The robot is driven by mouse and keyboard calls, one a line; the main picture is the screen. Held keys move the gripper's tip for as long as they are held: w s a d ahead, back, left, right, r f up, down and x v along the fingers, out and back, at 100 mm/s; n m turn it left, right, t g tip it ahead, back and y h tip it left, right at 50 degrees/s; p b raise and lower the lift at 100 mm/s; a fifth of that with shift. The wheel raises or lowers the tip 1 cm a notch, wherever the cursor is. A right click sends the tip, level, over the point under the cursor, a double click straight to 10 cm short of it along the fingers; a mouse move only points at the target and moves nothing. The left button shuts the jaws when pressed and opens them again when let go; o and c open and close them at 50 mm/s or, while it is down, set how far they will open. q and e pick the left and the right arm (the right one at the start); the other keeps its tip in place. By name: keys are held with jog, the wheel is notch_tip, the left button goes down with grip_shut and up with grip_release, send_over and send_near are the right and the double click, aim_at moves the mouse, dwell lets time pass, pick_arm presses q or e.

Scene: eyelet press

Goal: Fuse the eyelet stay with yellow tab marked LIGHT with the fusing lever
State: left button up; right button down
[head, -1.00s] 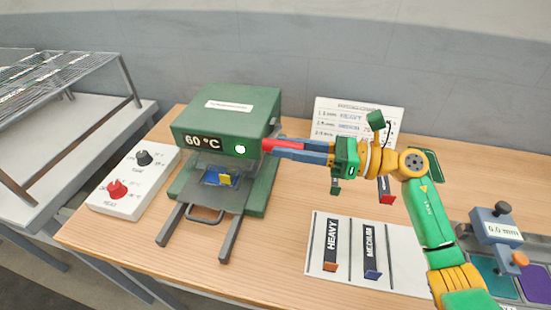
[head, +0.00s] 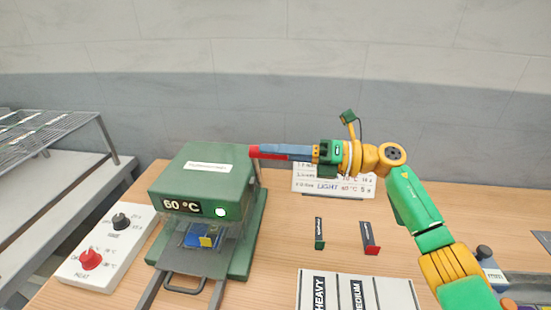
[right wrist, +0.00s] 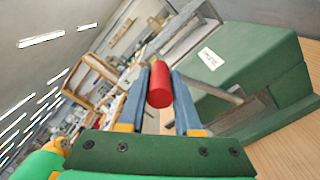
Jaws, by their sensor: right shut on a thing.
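The green press (head: 200,175) stands at the left of the table, with "60 °C" on its front and a lit green lamp. An eyelet stay with a yellow tab (head: 206,241) lies on the blue bed inside the press's front opening; no marking on it is readable. The fusing lever's red grip (head: 257,152) is at the press's upper right, and it also shows in the right wrist view (right wrist: 159,84). My right gripper (head: 268,152) is shut on the red grip, with a blue finger on each side. My left gripper is not in view.
A white control box (head: 105,245) with black and red knobs is left of the press. A settings card (head: 335,182) stands behind my right gripper. Green-tab (head: 319,233) and red-tab (head: 370,238) stays lie on the table.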

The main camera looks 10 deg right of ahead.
jog(key=shift+w+d+r, duration=0.1)
jog(key=shift+w+r, duration=0.1)
jog(key=shift+w, duration=0.15)
dwell(0.3)
jog(key=c, duration=0.6)
grip_release()
jog(key=shift+w, duration=0.1)
jog(key=shift+f, duration=0.1)
jog(key=b+v, duration=0.3)
jog(key=v, duration=0.4)
jog(key=shift+b, duration=0.3)
